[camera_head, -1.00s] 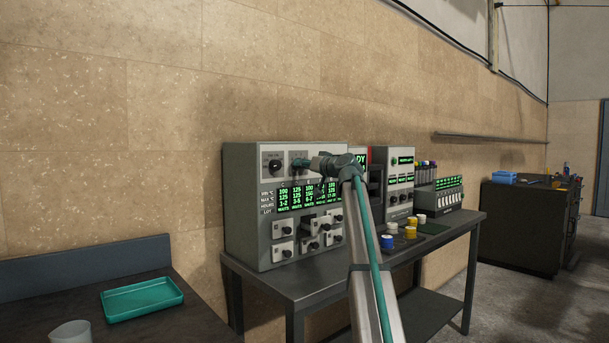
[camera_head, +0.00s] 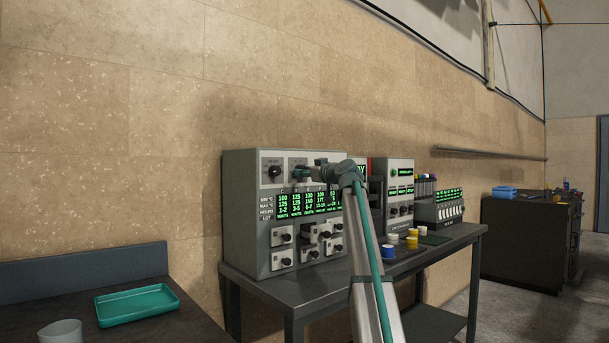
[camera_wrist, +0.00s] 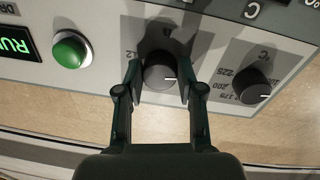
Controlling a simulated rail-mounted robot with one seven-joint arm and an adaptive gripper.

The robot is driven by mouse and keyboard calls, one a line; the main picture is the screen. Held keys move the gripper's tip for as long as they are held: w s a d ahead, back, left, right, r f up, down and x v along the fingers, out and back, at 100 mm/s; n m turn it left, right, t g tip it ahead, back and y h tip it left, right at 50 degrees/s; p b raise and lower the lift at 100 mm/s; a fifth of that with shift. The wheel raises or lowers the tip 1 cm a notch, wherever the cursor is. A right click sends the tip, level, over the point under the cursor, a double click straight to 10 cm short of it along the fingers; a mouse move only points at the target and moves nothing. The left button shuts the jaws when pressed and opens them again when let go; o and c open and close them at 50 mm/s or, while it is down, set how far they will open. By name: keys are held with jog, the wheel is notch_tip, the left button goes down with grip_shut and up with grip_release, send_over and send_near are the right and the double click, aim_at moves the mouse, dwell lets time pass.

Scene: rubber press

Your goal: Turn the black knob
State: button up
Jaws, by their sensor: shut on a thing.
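The black knob (camera_wrist: 160,76) is on the grey front panel of the control box, with a white mark on its right side in the wrist view. My gripper (camera_wrist: 161,68) has one finger on each side of this knob and is shut on it. In the head view my gripper (camera_head: 301,175) is at the upper part of the panel, and it hides the held knob. A second black knob (camera_wrist: 251,87) with temperature numbers around it is to the right in the wrist view. It also shows left of my gripper in the head view (camera_head: 275,171).
A green button (camera_wrist: 71,50) is left of the held knob in the wrist view. The control box (camera_head: 238,210) stands on a dark table (camera_head: 300,300). Several lower knobs are below the display. A teal tray (camera_head: 137,304) is on the left bench.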

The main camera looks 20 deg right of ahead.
jog(key=o, duration=1.1)
jog(key=shift+o, duration=0.2)
jog(key=v, duration=1.2)
